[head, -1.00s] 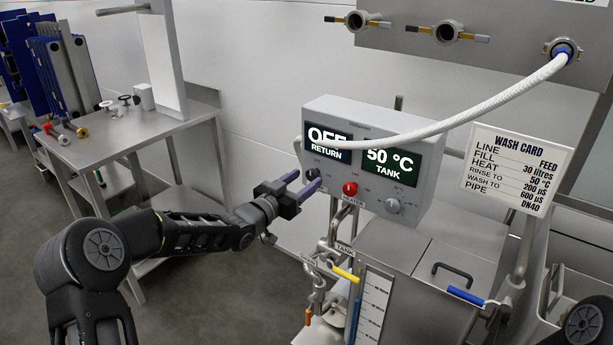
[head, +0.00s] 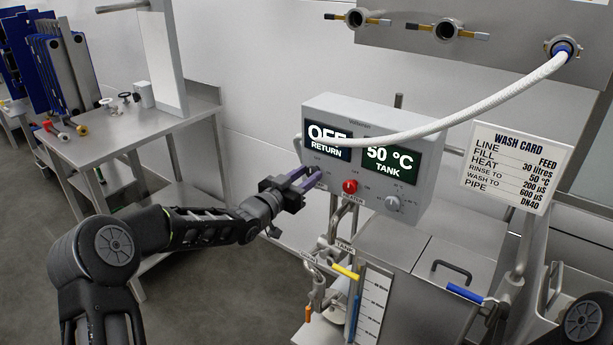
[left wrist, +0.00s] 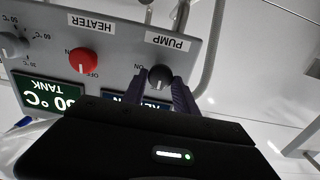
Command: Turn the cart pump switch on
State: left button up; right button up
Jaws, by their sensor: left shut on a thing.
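The grey control box (head: 330,115) of the cart carries the pump switch, a black round knob (left wrist: 159,76) under a PUMP label in the upside-down left wrist view. A pale mark shows on the knob. My left gripper (head: 308,178) has its purple fingers at the lower left of the box. In the left wrist view, the fingers (left wrist: 166,90) are on both sides of the knob and shut on it. In the head view the fingers mostly hide the knob. The return display (head: 327,142) reads OFF. My right gripper is out of view.
A red heater knob (head: 350,187) and a grey knob (head: 393,203) sit right of the pump switch. The tank display (head: 389,160) reads 50 °C. A white hose (head: 480,115) crosses before the box. Yellow-handled (head: 345,271) and blue-handled (head: 465,293) valves are below.

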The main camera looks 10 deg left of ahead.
pick_arm(q)
grip_shut()
jog(key=shift+f, duration=0.1)
jog(key=shift+m+b, duration=0.3)
jog(key=shift+b, duration=0.45)
jog(key=m+b, duration=0.8)
jog(key=b, duration=0.1)
jog(key=m+b, duration=0.9)
jog(key=shift+s+d+f, duration=0.1)
jog(key=shift+d+f, duration=0.1)
jog(key=shift+m, duration=0.3)
jog(key=o, duration=1)
grip_release()
